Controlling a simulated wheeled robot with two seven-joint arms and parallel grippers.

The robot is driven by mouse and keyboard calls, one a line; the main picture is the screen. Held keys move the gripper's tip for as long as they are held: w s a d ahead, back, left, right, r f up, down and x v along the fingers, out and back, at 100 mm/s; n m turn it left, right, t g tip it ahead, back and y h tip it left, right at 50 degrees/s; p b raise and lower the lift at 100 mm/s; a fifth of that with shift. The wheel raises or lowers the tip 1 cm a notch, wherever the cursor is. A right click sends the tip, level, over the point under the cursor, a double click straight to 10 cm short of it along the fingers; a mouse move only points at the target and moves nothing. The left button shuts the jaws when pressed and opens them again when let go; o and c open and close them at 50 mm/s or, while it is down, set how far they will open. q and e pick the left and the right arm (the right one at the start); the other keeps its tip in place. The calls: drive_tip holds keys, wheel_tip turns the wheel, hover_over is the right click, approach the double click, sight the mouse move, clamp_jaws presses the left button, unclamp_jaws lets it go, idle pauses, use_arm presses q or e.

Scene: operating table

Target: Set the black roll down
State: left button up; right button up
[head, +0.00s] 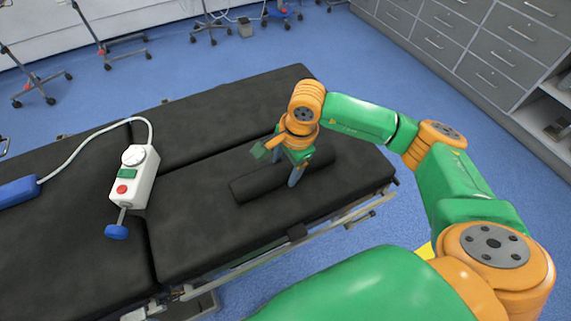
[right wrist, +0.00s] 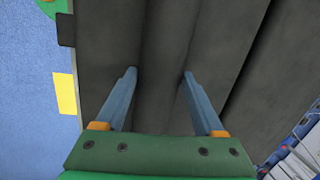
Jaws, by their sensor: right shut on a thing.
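The black roll (head: 256,185) lies lengthwise over the right part of the black operating table (head: 205,240). My right gripper (head: 294,172) comes down over the middle of the roll, one finger on its near side. In the right wrist view the roll (right wrist: 160,100) passes between the two fingers of the right gripper (right wrist: 159,73), which are shut on it. The roll looks level and at or very close to the table pad. I cannot tell whether it touches the pad. My left gripper is not in view.
A white control box (head: 135,178) with a dial, red button and blue knob stands on the left of the table, its pale hose running to a blue cuff (head: 18,191). Grey drawer cabinets (head: 480,50) line the back right. The pad between box and roll is clear.

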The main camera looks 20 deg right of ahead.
drive_tip(key=o, duration=1.5)
drive_tip(key=shift+o, duration=0.2)
drive_tip(key=shift+r+p, duration=0.3)
drive_tip(key=shift+p, duration=0.15)
wheel_tip(320, 180, up, 12)
drive_tip(key=s+d+b, duration=0.1)
drive_tip(key=shift+s+d+f, duration=0.2)
drive_tip(key=shift+s+f, duration=0.05)
